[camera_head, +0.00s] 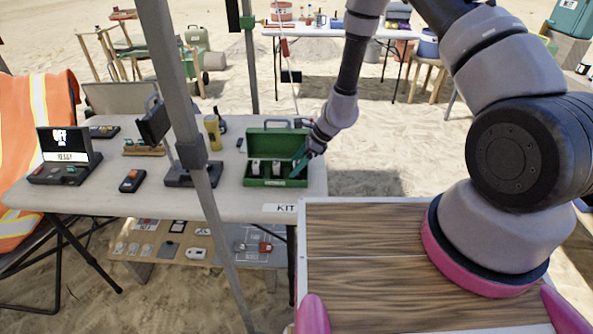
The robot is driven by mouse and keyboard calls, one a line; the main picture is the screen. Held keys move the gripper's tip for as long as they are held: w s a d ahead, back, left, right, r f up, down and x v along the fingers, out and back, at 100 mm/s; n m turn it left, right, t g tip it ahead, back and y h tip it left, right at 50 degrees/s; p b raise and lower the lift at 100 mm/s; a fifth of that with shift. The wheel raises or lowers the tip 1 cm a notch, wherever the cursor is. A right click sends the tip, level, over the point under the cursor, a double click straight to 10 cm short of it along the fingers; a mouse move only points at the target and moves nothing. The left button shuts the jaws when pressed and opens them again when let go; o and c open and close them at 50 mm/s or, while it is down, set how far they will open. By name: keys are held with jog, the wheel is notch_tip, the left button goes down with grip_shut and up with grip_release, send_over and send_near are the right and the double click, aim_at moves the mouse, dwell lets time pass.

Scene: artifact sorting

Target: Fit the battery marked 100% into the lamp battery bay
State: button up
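A green open case (249,182) stands at the right end of the grey table. Two small pale-and-dark blocks, which look like batteries, sit upright in it: a left one (256,167) and a right one (277,168). Their markings are too small to read. My gripper (299,166) reaches down at the right side of the case, its teal finger inside or at the rim. Its opening and anything between its fingers cannot be made out. A dark tilted panel (153,122) and a dark base (187,175) left of the case look like the lamp. A battery bay cannot be made out.
A grey tent pole (176,80) crosses in front of the table (100,198). A display box (66,150), a small dark device (131,181) and a yellow cylinder (213,131) stand on the table. A lower shelf (155,238) holds several small items.

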grip_shut()
jog(key=shift+r, duration=0.1)
